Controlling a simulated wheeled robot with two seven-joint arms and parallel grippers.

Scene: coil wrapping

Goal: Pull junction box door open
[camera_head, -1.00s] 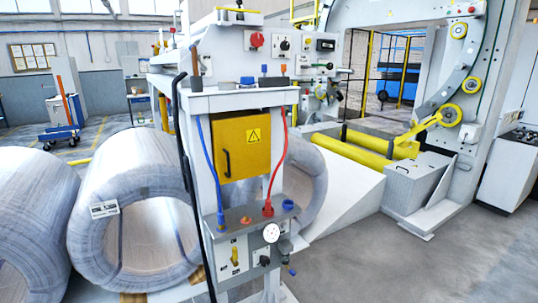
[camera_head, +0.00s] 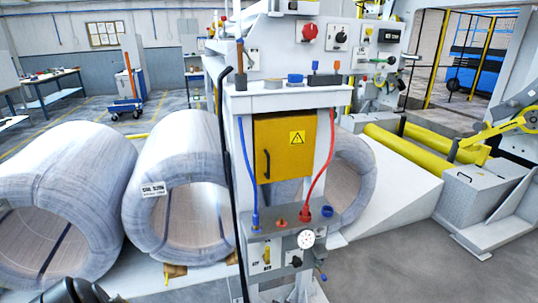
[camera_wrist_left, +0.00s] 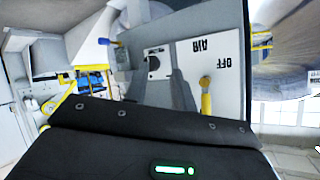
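The yellow junction box door (camera_head: 285,147) is on the front of the white stand, with a warning triangle and a black handle (camera_head: 266,163) on its left side. It looks closed. In the head view only a dark part of my left arm or gripper shows at the bottom left edge, well away from the door. In the left wrist view my left gripper (camera_wrist_left: 158,75) has its two grey fingers apart with nothing between them. A panel marked AIR and OFF (camera_wrist_left: 205,60) appears upside down beyond them. The door is not seen there. My right gripper is not in view.
Large wire coils (camera_head: 178,185) stand left of the stand. A black upright pole or cable (camera_head: 232,180) runs just left of the door. Open floor lies at right.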

